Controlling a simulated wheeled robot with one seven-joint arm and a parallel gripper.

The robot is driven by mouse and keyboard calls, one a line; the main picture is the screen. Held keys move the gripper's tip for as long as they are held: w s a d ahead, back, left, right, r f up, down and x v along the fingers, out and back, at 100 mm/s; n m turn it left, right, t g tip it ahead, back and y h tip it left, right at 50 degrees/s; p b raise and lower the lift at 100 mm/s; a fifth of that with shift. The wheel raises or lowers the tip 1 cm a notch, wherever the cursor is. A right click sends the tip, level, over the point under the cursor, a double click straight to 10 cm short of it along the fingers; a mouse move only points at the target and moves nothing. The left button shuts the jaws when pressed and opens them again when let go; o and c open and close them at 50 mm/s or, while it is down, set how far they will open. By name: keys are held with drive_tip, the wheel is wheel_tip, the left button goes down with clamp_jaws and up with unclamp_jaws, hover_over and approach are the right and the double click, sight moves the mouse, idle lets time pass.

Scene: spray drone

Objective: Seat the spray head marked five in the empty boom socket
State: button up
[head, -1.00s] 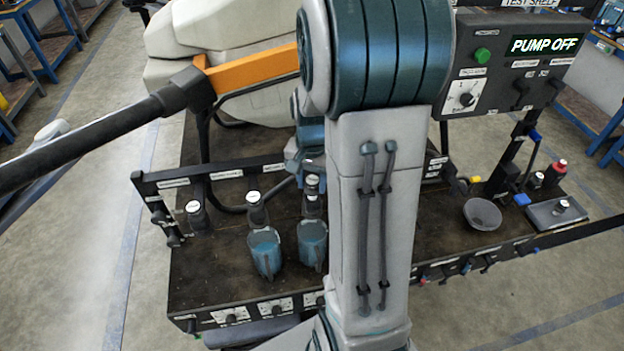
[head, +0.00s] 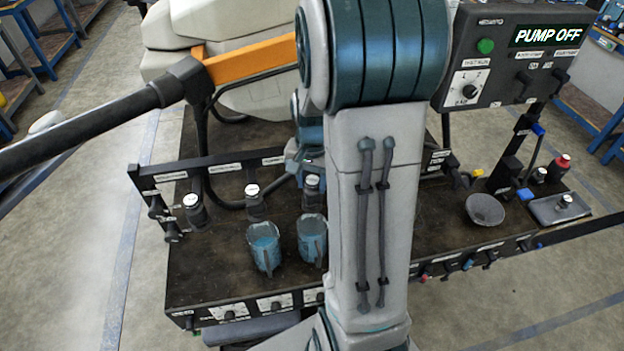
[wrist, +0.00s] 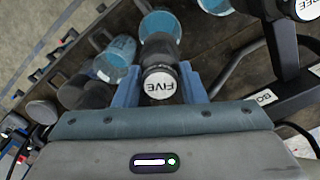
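The spray head marked five (wrist: 160,86) has a dark body and a white cap reading FIVE in the wrist view. My gripper (wrist: 161,70) has a blue finger against each side of it and appears shut on it. In the head view my gripper is mostly hidden behind my own arm. The black boom rail (head: 228,160) runs along the bench with several labels. It also shows at the right of the wrist view (wrist: 290,102). Another head, its label partly cut off (wrist: 285,20), stands at the upper right there. I cannot make out the empty socket.
Two blue measuring cups (head: 264,248) (head: 312,238) stand on the dark bench (head: 215,265). White-capped heads (head: 193,210) (head: 254,203) are near them. A grey bowl (head: 485,210) and a tray (head: 545,212) are at the right. A panel (head: 510,60) reads PUMP OFF.

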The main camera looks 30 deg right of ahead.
sight(312, 181)
drive_tip(key=o, duration=0.4)
drive_tip(key=shift+o, duration=0.2)
wheel_tip(312, 181, up, 14)
drive_tip(key=shift+b, duration=0.35)
drive_tip(key=shift+f, duration=0.1)
idle(0.3)
drive_tip(key=s+a+f+n+t, duration=0.2)
drive_tip(key=s+a+n+t, duration=0.1)
drive_tip(key=s+a+n, duration=0.6)
drive_tip(key=s+a, duration=0.2)
drive_tip(key=s, duration=0.1)
drive_tip(key=shift+s+a, duration=0.3)
drive_tip(key=shift+a, duration=0.1)
